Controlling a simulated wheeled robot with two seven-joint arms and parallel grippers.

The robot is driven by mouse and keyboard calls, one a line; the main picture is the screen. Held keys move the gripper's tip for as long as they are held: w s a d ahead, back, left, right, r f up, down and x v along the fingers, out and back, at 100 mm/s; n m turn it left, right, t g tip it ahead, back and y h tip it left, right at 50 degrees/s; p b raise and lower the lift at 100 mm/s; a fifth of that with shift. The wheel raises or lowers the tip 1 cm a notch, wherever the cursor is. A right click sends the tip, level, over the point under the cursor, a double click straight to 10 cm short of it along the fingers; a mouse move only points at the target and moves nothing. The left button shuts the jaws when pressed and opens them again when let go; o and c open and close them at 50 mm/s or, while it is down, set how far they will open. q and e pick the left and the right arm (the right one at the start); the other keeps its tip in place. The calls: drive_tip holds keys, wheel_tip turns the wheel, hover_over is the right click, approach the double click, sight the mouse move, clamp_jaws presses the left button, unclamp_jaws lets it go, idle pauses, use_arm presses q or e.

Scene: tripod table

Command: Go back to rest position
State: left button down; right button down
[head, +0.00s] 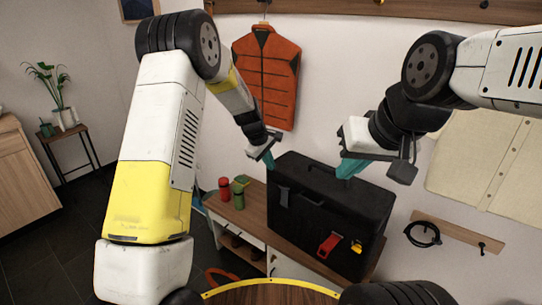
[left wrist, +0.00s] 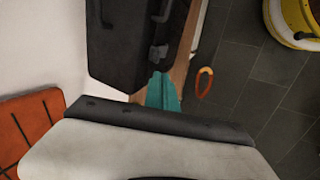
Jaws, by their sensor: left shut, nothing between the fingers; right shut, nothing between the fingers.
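My left gripper (head: 268,160) has teal fingers. It is shut and empty beside the upper left end of a black toolbox (head: 300,220). In the left wrist view its teal fingers (left wrist: 163,92) show close together with nothing between them, with the toolbox (left wrist: 130,45) just beyond. My right gripper (head: 350,169) also has teal fingers, shut and empty. It appears over the toolbox lid near its right part; I cannot tell whether it touches the lid.
The toolbox stands on a wooden bench (head: 238,222). A red bottle (head: 224,188) and a green one (head: 239,190) stand on the bench to its left. An orange vest (head: 266,75) hangs on the wall behind. The dark tiled floor (head: 60,235) is open at left.

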use_arm(q)
drive_tip(key=s+a+r+m+t, duration=0.15)
drive_tip(key=s+a+r, duration=0.25)
drive_tip(key=s+r, duration=0.4)
drive_tip(key=s+a+r+m, duration=0.35)
drive_tip(key=s+r, duration=0.25)
drive_tip(key=r, duration=0.5)
drive_tip(key=s+a+r+m, duration=0.1)
drive_tip(key=s+a+m, duration=0.1)
drive_tip(key=s, duration=0.9)
drive_tip(key=s+a+r+m+t+y, duration=0.1)
drive_tip(key=s+a+r+m, duration=0.1)
drive_tip(key=s, duration=1)
drive_tip(key=shift+a+r+m, duration=0.15)
drive_tip(key=shift+a+m, duration=0.45)
drive_tip(key=shift+a, duration=0.55)
